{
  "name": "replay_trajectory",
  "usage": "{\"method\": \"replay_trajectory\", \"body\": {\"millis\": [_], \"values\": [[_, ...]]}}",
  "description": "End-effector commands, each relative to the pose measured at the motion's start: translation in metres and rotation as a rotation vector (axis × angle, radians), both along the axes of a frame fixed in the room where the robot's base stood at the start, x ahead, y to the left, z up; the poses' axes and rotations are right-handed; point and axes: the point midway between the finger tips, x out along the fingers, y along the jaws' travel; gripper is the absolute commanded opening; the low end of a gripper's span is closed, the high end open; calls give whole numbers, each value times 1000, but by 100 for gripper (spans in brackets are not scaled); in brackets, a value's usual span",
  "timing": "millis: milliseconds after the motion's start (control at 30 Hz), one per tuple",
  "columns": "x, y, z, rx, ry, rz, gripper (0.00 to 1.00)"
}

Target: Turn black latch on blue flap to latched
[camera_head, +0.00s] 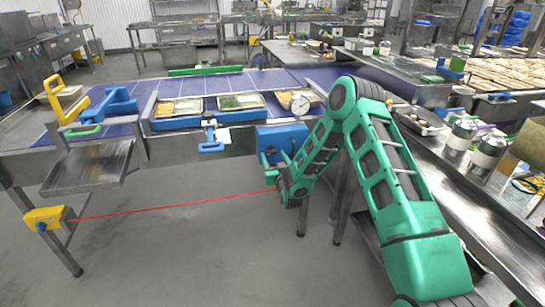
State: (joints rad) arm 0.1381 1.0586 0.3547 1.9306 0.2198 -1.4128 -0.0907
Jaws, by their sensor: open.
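A blue flap or panel (283,136) is on the front side of the conveyor table, right of centre. The black latch cannot be made out clearly; my arm covers part of the panel's right side and lower edge. My green arm bends down from the right, and my gripper (266,160) is at the panel's lower left. It is open, with nothing seen between its fingers. I cannot tell whether it touches the panel or the latch.
Trays of food (237,106) lie on the purple conveyor (132,130), with a round dial (300,105) beside them. A blue handle (210,147) hangs left of the panel. A red line runs from a yellow box (45,219) toward my wrist. Open floor lies in front.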

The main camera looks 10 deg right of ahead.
Motion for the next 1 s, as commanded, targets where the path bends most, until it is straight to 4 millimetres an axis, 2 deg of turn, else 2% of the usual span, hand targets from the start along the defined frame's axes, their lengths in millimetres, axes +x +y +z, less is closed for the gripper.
{"method": "replay_trajectory", "body": {"millis": [200,533,567,700,733,1000], "values": [[20,0,-1,-1,1,0,58],[23,0,0,-1,1,0,58],[23,0,0,-1,1,0,55],[23,0,0,-1,1,0,22],[23,0,0,-1,1,0,16],[23,-1,-1,15,1,-1,17]]}}
